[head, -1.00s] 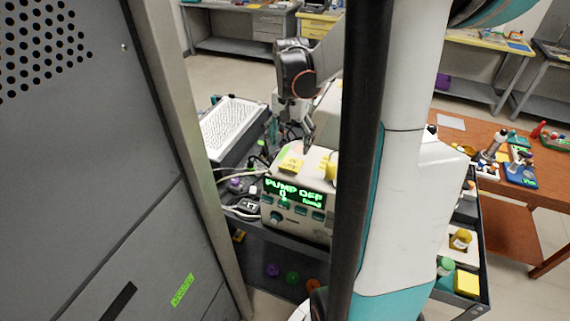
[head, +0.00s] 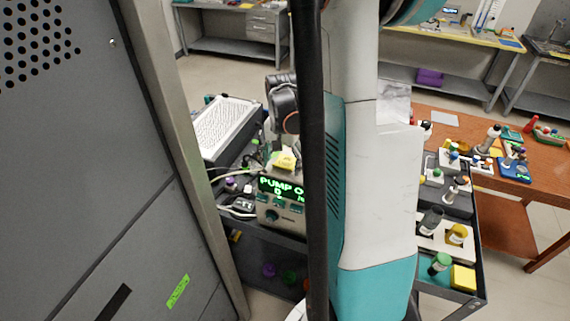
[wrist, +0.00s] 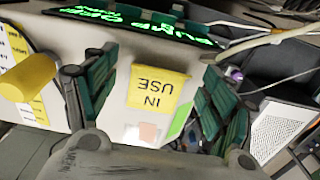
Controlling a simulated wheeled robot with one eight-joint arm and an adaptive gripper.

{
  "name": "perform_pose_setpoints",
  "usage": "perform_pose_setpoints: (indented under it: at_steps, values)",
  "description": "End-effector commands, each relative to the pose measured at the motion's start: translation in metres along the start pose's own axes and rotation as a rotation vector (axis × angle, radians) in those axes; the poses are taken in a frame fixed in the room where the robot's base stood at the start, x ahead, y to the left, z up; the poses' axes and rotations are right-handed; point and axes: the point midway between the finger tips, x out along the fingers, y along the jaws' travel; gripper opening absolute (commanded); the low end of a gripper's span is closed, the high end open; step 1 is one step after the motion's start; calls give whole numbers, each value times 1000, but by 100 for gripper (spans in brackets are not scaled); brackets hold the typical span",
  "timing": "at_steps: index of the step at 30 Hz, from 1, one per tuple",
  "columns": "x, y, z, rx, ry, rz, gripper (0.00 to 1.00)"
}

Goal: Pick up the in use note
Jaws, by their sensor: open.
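The yellow in use note (wrist: 158,88) lies on the pale top of the pump box, its lettering upside down in the wrist view. In the head view the note (head: 284,160) shows at the top edge of the pump box (head: 268,217), above its green display. My gripper (wrist: 160,80) is open, with its dark green fingers on either side of the note and nothing between them held. I cannot tell how high the fingers are above the surface. In the head view the fingers are hidden behind my arm and a dark pole.
A green sticker (wrist: 181,121) and a pinkish square (wrist: 148,132) lie beside the note. A yellow cylinder (wrist: 28,76) stands close by the left finger. Cables (head: 232,173) and a white-topped device (head: 226,126) are left of the pump. A tall grey cabinet (head: 90,190) fills the left.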

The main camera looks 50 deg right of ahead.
Motion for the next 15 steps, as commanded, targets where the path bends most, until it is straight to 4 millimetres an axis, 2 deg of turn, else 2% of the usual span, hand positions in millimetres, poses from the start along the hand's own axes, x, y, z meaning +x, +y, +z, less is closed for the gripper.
perform_pose_setpoints:
  at_steps: [1,3,9,15]
  values:
    - [0,0,0,0,0,0,77]
    - [0,0,0,0,0,0,66]
    - [0,0,0,0,0,0,44]
    - [0,0,0,0,0,0,44]
